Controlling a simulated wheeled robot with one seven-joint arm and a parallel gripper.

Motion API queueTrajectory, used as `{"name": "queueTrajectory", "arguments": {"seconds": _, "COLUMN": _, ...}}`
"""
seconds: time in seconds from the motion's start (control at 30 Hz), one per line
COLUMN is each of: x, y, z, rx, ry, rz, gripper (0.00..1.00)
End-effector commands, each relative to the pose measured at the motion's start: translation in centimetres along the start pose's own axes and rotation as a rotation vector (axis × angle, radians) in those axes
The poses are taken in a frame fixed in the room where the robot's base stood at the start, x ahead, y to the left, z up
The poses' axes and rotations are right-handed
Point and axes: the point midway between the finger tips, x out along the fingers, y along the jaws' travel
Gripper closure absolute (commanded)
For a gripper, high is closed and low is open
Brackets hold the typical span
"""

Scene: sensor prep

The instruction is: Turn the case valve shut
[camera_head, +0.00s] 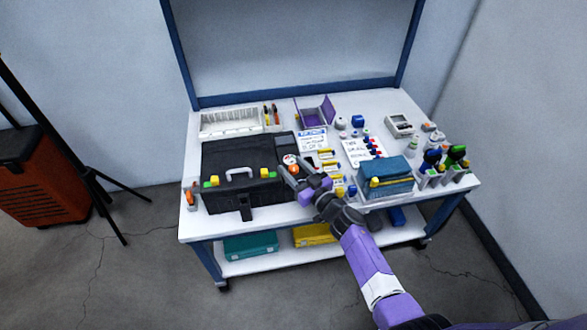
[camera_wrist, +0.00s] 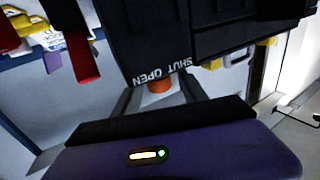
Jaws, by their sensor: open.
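The black case (camera_head: 235,190) lies closed on the left of the bench top, with a grey handle on its lid. The orange valve knob (camera_wrist: 160,86) sits below those words; an orange spot at the case's right end (camera_head: 293,170) looks like the same knob. My gripper (camera_head: 288,178) is at the case's right end. In the wrist view my gripper (camera_wrist: 160,95) is open, with one finger on each side of the knob. Whether they touch it is unclear.
A blue-grey stack (camera_head: 390,177) in a tray stands to the right of my gripper. Yellow-marked items (camera_head: 328,160) lie close beside the case. A white rack (camera_head: 230,123) and a purple open box (camera_head: 315,110) are behind. A black-and-red piece (camera_wrist: 82,60) hangs near my left finger.

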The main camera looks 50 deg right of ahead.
Motion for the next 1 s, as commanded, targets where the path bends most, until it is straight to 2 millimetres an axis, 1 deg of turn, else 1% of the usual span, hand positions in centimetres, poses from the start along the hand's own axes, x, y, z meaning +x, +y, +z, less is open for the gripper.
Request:
{"name": "queueTrajectory", "arguments": {"seconds": 0.07, "x": -0.02, "y": -0.01, "z": 0.0, "rx": 0.0, "ry": 0.0, "rz": 0.0, "gripper": 0.5}}
{"name": "queueTrajectory", "arguments": {"seconds": 0.1, "x": -0.03, "y": -0.01, "z": 0.0, "rx": 0.0, "ry": 0.0, "rz": 0.0, "gripper": 0.52}}
{"name": "queueTrajectory", "arguments": {"seconds": 0.27, "x": -0.04, "y": 0.0, "z": 0.0, "rx": 0.0, "ry": 0.0, "rz": 0.0, "gripper": 0.83}}
{"name": "queueTrajectory", "arguments": {"seconds": 0.3, "x": -0.04, "y": -0.01, "z": 0.01, "rx": 0.0, "ry": 0.0, "rz": 0.0, "gripper": 0.91}}
{"name": "queueTrajectory", "arguments": {"seconds": 0.33, "x": -0.05, "y": 0.0, "z": 0.01, "rx": 0.0, "ry": 0.0, "rz": 0.0, "gripper": 0.97}}
{"name": "queueTrajectory", "arguments": {"seconds": 0.37, "x": -0.05, "y": 0.0, "z": 0.01, "rx": 0.0, "ry": 0.0, "rz": 0.0, "gripper": 1.0}}
{"name": "queueTrajectory", "arguments": {"seconds": 0.73, "x": -0.01, "y": -0.03, "z": 0.09, "rx": -0.001, "ry": 0.004, "rz": 0.018, "gripper": 1.0}}
{"name": "queueTrajectory", "arguments": {"seconds": 1.0, "x": 0.13, "y": 0.07, "z": 0.04, "rx": -0.006, "ry": 0.011, "rz": 0.081, "gripper": 1.0}}
